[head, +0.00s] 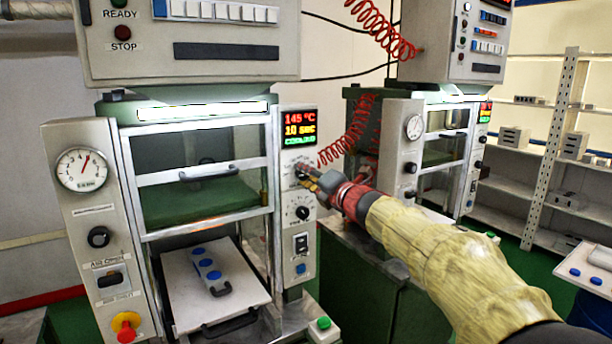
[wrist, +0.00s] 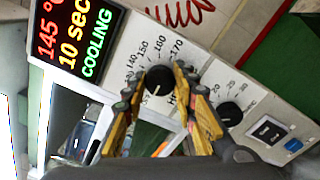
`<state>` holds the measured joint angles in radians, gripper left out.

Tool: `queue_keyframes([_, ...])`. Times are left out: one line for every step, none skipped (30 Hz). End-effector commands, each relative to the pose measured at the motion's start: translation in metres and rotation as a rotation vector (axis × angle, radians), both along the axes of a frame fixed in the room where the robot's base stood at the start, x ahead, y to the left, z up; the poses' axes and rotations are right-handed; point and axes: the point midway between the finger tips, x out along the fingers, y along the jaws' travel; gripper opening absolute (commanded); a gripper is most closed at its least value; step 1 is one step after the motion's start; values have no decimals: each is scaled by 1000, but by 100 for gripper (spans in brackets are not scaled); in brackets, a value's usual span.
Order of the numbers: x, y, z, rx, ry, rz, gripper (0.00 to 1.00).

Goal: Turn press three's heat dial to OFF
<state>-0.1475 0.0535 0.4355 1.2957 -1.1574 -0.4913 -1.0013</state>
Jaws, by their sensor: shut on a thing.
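The heat dial (wrist: 159,79) is a black round knob on the press's white control strip, with marks from about 140 to 170 around it. Its pointer is hard to read. My gripper (wrist: 152,92) has its yellow, worn fingers on either side of the knob and is shut on it. In the head view my gripper (head: 312,180) reaches in from the right at the upper knob, largely covering it. The display (head: 299,133) above reads 145 °C, 10 sec and COOLING. I cannot see a press number or the OFF mark.
A second dial, the timer knob (head: 302,213), sits just below, with a rocker switch (head: 301,243) and a blue button (head: 300,268) under it. A red coiled hose (head: 350,135) hangs behind my gripper. Another press (head: 405,150) stands at right.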

Motion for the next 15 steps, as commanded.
queue_keyframes([0, -1, 7, 1, -9, -2, 2])
queue_keyframes([0, -1, 7, 2, -9, -2, 2])
queue_keyframes([0, -1, 7, 3, -9, -2, 2])
queue_keyframes([0, -1, 7, 3, -9, -2, 2])
queue_keyframes([0, -1, 7, 3, -9, -2, 2])
queue_keyframes([-1, -1, 7, 3, -9, -2, 29])
queue_keyframes([-1, -1, 7, 3, -9, -2, 31])
queue_keyframes([-1, -1, 7, 3, -9, -2, 33])
queue_keyframes([-1, -1, 7, 3, -9, -2, 35])
queue_keyframes([-1, -1, 7, 2, -8, -1, 37])
queue_keyframes([0, -1, 6, 3, -8, -1, 38])
queue_keyframes([0, -1, 6, 2, -6, -1, 41])
queue_keyframes([0, -1, 5, 2, -6, -1, 42])
queue_keyframes([0, -1, 5, 2, -6, -1, 44])
queue_keyframes([0, -1, 4, 2, -5, -1, 46])
